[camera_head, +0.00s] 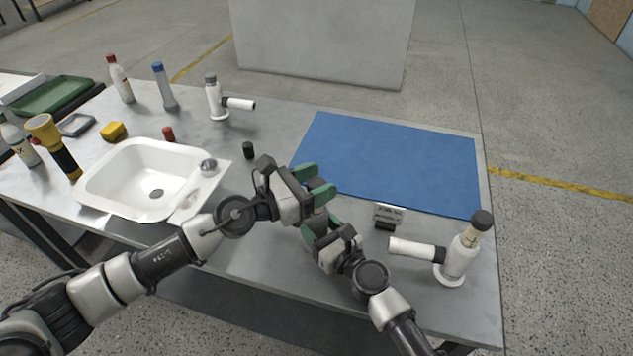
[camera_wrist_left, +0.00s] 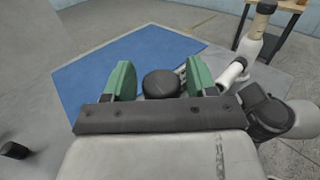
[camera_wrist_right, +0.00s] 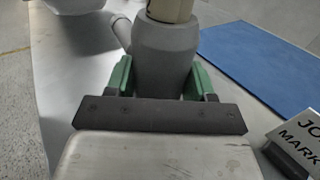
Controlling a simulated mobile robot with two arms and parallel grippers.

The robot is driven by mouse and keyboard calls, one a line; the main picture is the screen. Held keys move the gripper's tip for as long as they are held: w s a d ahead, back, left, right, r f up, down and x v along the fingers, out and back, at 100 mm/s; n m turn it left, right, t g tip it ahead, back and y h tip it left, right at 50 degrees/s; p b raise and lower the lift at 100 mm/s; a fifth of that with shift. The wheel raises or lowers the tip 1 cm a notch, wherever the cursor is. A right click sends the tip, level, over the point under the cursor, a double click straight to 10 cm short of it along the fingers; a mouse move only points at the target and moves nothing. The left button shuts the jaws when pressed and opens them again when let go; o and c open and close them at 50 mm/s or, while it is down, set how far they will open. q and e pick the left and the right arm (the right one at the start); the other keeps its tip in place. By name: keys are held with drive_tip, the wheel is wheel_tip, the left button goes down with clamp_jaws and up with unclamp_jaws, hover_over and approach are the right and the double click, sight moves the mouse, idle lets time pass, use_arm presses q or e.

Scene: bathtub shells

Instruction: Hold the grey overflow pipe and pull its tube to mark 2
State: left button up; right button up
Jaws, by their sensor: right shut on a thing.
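The grey overflow pipe (camera_wrist_right: 165,60) stands upright between the green fingers of my right gripper (camera_wrist_right: 163,82), which is shut on its body. A beige tube (camera_wrist_right: 170,9) comes out of its top in the right wrist view. The pipe's black cap (camera_wrist_left: 161,84) shows between the fingers of my left gripper (camera_wrist_left: 158,80), with a gap on each side, so that gripper is open. In the head view my left gripper (camera_head: 317,183) is just above and behind my right gripper (camera_head: 322,228), and the two hide most of the pipe. Marks on the tube cannot be read.
A small sign (camera_head: 388,215) stands right of the grippers; in the right wrist view its text is cut off. A white pipe with a dark cap (camera_head: 458,255) stands at the right, another (camera_head: 215,98) at the back. A blue mat (camera_head: 400,160) lies behind; a white basin (camera_head: 125,195) is left.

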use_arm(q)
drive_tip(key=shift+o, duration=0.5)
drive_tip(key=v, duration=1.2)
use_arm(e)
drive_tip(key=o, duration=1.1)
